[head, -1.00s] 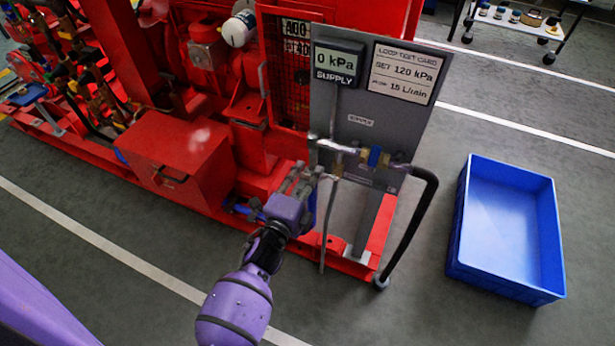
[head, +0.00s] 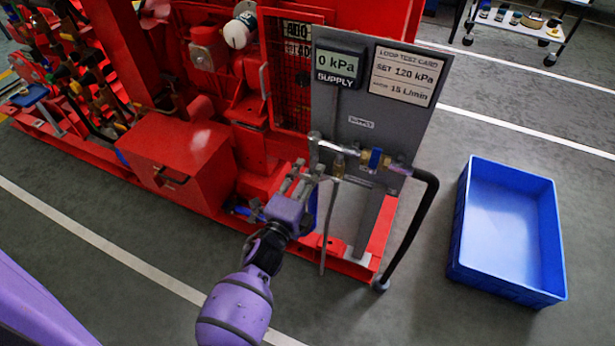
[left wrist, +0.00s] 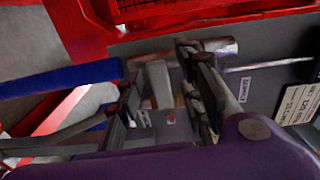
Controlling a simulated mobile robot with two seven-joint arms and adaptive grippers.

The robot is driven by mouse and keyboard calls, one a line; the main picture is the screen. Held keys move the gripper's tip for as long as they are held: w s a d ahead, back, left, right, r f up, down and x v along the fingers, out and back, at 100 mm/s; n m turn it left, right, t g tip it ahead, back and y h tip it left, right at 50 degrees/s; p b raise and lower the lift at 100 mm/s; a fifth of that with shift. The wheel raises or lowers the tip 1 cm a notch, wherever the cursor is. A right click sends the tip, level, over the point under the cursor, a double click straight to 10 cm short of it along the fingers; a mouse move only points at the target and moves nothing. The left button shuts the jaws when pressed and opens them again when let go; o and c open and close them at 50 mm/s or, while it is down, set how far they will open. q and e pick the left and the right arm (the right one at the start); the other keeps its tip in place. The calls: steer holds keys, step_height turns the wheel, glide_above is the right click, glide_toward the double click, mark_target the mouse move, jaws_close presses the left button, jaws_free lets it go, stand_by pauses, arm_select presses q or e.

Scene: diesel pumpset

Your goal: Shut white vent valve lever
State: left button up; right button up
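My left gripper (head: 308,172) is in front of the left edge of the grey panel (head: 355,110), close to the pipework and a brass valve body (head: 338,165). In the left wrist view its two fingers (left wrist: 165,95) are apart. A short white piece (left wrist: 159,85), which looks like the vent valve lever, shows between them. A small gap seems to show on each side, but contact is hard to judge. In the head view I cannot make out the white lever near the fingers. My right gripper is not in view.
A blue-handled valve (head: 375,158) sits on the pipe, with a black hose (head: 412,235) running down from it. A long blue bar (left wrist: 60,80) shows in the left wrist view. The supply display (head: 337,64) reads 0 kPa. A blue crate (head: 557,240) stands on the floor at right.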

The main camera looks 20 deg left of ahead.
arm_select(q)
steer(key=s, duration=1.2)
steer(key=shift+a, duration=0.2)
